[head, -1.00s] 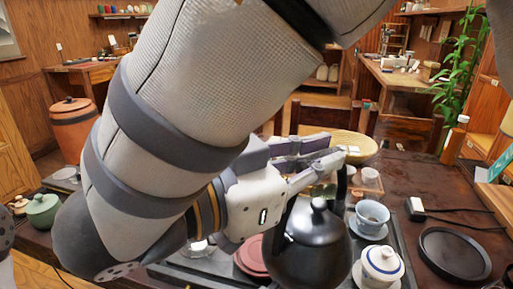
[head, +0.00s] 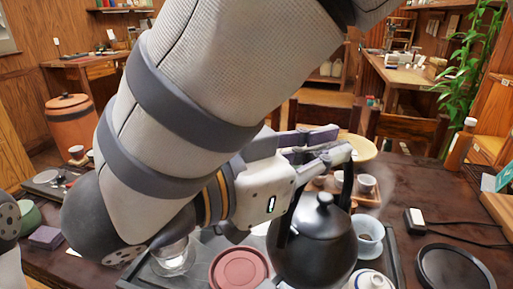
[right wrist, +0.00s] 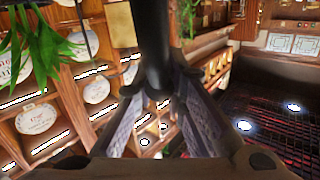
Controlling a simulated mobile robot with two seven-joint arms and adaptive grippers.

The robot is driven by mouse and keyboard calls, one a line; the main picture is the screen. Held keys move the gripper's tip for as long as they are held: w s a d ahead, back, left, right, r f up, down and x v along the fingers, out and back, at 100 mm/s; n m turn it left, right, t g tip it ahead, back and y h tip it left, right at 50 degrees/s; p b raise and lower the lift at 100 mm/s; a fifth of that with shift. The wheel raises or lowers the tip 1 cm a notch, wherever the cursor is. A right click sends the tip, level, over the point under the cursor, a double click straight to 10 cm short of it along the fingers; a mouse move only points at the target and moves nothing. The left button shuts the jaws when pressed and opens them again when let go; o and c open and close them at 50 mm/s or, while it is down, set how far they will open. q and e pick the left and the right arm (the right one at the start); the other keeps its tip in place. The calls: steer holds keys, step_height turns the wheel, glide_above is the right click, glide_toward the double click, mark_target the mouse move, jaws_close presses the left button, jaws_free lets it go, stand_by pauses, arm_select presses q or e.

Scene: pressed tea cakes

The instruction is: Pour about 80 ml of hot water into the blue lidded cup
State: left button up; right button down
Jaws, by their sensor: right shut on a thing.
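My right gripper (head: 335,150) is shut on the upright handle of a black kettle (head: 312,245). In the right wrist view the fingers close on the dark handle (right wrist: 152,70). The kettle looks nearly upright; its spout is not clearly visible. A pale blue cup (head: 369,247) without a lid on it stands just right of the kettle, partly covered by it. A white lidded cup with blue trim (head: 372,280) stands nearer, cut by the bottom edge. I cannot tell the water level. My left gripper is not in view.
A dark red round dish (head: 238,270) and a glass vessel (head: 173,258) stand left of the kettle. Small white cups (head: 366,183) stand behind it. A black round tray (head: 455,268) and a white block with black cords (head: 414,217) lie at the right.

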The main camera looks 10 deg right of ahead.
steer(key=shift+w+d+r, duration=0.2)
steer(key=shift+d, duration=0.4)
steer(key=w+d+f+g+y, duration=0.1)
steer(key=w+d+f+y, duration=0.1)
steer(key=d, duration=0.5)
steer(key=w+d+f+g+y, duration=0.1)
steer(key=w+d+g+y, duration=0.1)
steer(key=w+d+y, duration=0.2)
steer(key=d+y, duration=0.3)
steer(key=d, duration=0.1)
steer(key=shift+d+f, duration=0.2)
steer(key=shift+f, duration=0.2)
steer(key=s+a+r+t+h, duration=0.1)
steer(key=s+a+r+h, duration=0.1)
steer(key=a+h, duration=0.2)
steer(key=a, duration=0.3)
steer(key=shift+s+a+r, duration=0.3)
steer(key=shift+s+r, duration=0.05)
steer(key=shift+s, duration=0.05)
stand_by(1.8)
